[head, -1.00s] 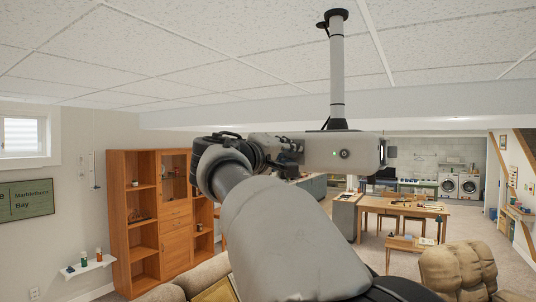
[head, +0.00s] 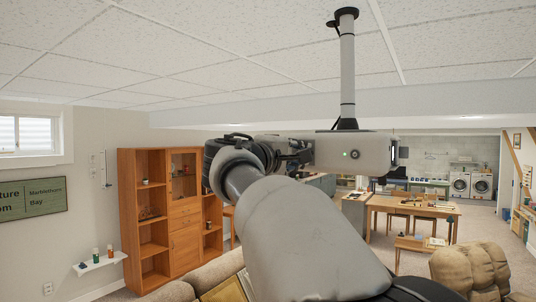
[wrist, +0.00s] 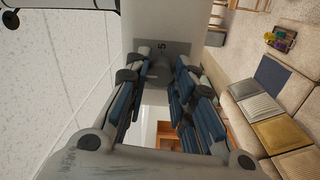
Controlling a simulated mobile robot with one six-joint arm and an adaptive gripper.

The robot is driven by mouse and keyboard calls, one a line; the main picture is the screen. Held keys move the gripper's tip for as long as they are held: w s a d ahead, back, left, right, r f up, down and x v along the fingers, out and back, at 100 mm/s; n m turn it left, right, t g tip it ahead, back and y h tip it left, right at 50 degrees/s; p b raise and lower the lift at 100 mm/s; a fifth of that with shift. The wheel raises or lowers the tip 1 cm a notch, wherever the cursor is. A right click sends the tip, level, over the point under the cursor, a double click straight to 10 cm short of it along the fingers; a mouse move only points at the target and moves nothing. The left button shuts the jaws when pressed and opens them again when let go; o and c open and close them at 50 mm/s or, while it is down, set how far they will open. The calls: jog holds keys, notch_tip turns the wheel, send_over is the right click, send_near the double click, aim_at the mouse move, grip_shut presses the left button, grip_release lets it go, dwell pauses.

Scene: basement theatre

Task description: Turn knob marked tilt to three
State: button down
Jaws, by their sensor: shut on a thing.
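The white projector (head: 355,152) hangs from a ceiling pole in the head view, with a small green light on its side. My gripper (head: 302,153) is at the projector's left end, partly behind my arm. In the wrist view the projector's grey face (wrist: 152,32) lies straight ahead, and my gripper (wrist: 163,60) has its fingertips at that face. They are shut on a small grey knob (wrist: 160,71), which is mostly hidden between the finger pads.
The ceiling pole (head: 347,70) stands above the projector. Below are a sofa (wrist: 262,98) with cushions and a tan armchair (head: 470,268). A wooden cabinet (head: 170,215) is at the left, and a wooden table (head: 415,207) farther back.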

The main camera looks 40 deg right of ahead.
jog(key=c, duration=1.3)
grip_release()
jog(key=shift+c, duration=0.2)
jog(key=v, duration=1.2)
jog(key=shift+f, duration=0.1)
